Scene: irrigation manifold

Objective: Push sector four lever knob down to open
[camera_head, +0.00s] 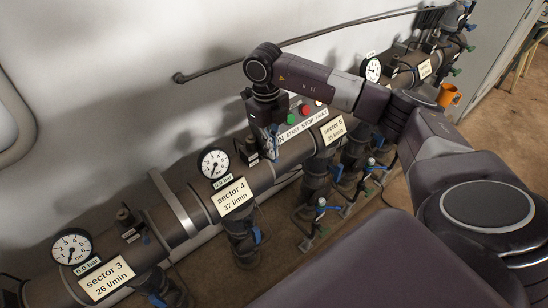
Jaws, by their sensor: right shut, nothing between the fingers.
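The sector 4 label (232,197) sits on the grey pipe in the head view, with a round gauge (214,163) above it. A blue lever (257,236) shows on the dark valve below that label. I cannot make out its knob clearly. My right gripper (270,150) points down over the pipe, up and right of the sector 4 label. It is shut and empty, beside a small dark fitting (248,150). It is apart from the blue lever below. The picture does not show clearly whether it touches the fitting. My left gripper is not in view.
A START STOP FAULT panel (300,130) with green and red buttons stands just right of my gripper. Sector 3 (106,277) and sector 5 (333,130) labels lie along the pipe. Taps (320,205) rise in front. An orange mug (448,95) stands at the far right.

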